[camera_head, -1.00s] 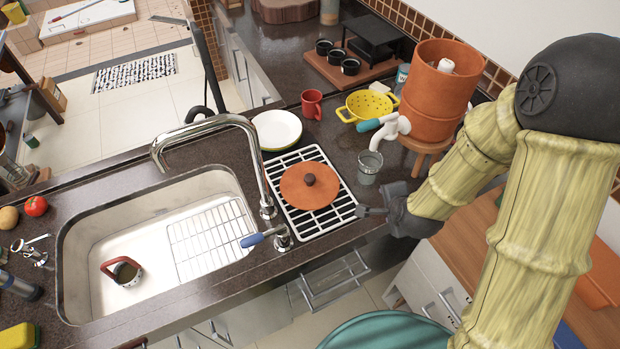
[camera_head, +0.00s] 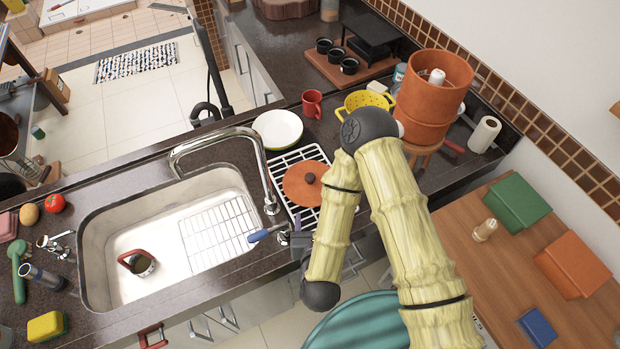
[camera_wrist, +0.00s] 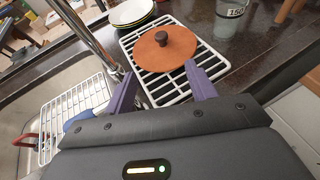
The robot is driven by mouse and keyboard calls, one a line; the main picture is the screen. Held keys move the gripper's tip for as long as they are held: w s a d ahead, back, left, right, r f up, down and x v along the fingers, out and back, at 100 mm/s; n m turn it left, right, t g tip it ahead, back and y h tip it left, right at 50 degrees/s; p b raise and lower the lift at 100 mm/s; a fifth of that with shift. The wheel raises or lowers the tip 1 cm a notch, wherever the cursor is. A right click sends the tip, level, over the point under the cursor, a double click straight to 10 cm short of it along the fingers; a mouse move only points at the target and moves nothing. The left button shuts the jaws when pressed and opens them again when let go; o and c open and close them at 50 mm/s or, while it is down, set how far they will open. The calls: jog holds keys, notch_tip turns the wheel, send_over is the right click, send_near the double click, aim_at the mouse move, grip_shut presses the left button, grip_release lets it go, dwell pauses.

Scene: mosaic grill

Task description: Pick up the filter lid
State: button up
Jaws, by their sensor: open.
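The filter lid (camera_head: 303,186) is a round terracotta disc with a dark knob. It lies flat on a white wire rack (camera_head: 277,163) beside the sink, and my arm covers part of the rack's right side in the head view. In the wrist view the lid (camera_wrist: 157,52) lies whole on the rack (camera_wrist: 128,42), ahead of my gripper. My gripper (camera_wrist: 163,88) is open and empty, its two purple fingers spread apart on the near side of the lid. In the head view my gripper is mostly hidden behind my arm near the faucet handle.
A white plate (camera_head: 277,129) and red mug (camera_head: 312,103) stand behind. The terracotta filter pot (camera_head: 428,100) stands right on a stool.

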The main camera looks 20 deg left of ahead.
jog(key=shift+f, duration=0.1)
send_near(310, 178)
jog(key=b+x, duration=0.1)
jog(key=x, duration=0.2)
jog(key=shift+f, duration=0.2)
dwell(0.7)
jog(key=shift+w, duration=0.1)
jog(key=shift+w+a+p, duration=0.35)
jog(key=shift+w+p, duration=0.2)
jog(key=shift+p, duration=0.2)
jog(key=shift+p+x, duration=0.9)
jog(key=shift+x, duration=1.1)
jog(key=shift+s+d+f, duration=0.1)
jog(key=shift+c, duration=0.3)
